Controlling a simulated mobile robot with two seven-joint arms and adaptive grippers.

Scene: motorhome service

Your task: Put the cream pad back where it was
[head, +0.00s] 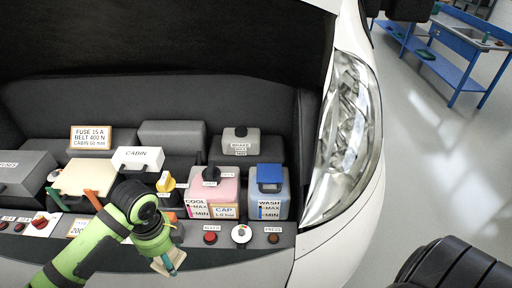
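A flat cream pad (85,177) lies in the left part of the engine bay, next to the white box marked CABIN (138,158). An orange upright piece and a green one stand at its front edge. My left gripper (169,263) is low in front of the bay's front panel, right of the pad and apart from it. It points down, and a small pale piece shows at its fingertips. I cannot tell whether that is part of the fingers or something held. My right gripper is not in view.
Pink coolant tank (214,192), blue-capped washer tank (268,195) and brake tank (240,142) stand on the right. A yellow-handled part (166,182) is beside the pad. A headlight (347,135) bounds the bay. A blue workbench (462,45) stands beyond open floor.

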